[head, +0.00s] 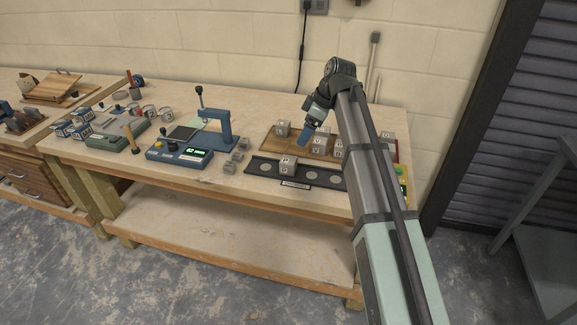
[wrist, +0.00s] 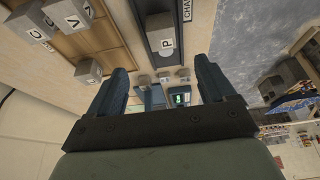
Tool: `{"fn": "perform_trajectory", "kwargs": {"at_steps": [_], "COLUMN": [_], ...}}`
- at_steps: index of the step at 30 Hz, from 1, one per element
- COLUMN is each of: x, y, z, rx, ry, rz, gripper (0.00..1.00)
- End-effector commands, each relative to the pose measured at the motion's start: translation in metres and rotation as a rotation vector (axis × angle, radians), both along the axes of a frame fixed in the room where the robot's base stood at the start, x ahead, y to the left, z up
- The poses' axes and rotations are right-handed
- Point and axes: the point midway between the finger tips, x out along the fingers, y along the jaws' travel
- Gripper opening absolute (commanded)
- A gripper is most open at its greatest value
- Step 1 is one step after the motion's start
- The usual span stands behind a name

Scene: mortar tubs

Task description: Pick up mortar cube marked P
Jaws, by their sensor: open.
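My gripper (head: 306,140) is above the wooden board behind the tray, up and to the right of the P cube. In the wrist view my gripper (wrist: 160,84) is open, with nothing between its fingers.
Several other lettered cubes stand on the wooden board (head: 266,143), one marked V (wrist: 67,14). A lone cube (head: 282,128) is at its left end. Small grey blocks (head: 236,158), a blue press (head: 222,130) and a meter with a green display (head: 180,153) stand left of the tray.

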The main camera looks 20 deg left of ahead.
Motion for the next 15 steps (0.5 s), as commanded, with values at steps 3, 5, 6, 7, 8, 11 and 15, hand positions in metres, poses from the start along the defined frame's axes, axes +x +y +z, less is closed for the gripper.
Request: {"fn": "perform_trajectory", "kwargs": {"at_steps": [3,5,6,7,8,11,15], "x": [-0.005,-0.006,-0.005,-0.005,-0.006,-0.005,-0.005], "y": [0.008,0.011,0.013,0.015,0.017,0.023,0.032], "z": [-0.005,-0.011,-0.017,-0.022,-0.026,-0.043,-0.062], "rx": [0.0,0.0,0.0,0.0,0.0,0.0,0.0], "ry": [0.008,0.009,0.009,0.01,0.01,0.009,0.008], "rz": [0.01,0.01,0.01,0.011,0.01,0.009,0.01], "gripper": [0.83,0.83,0.83,0.83,0.83,0.83,0.83]}}
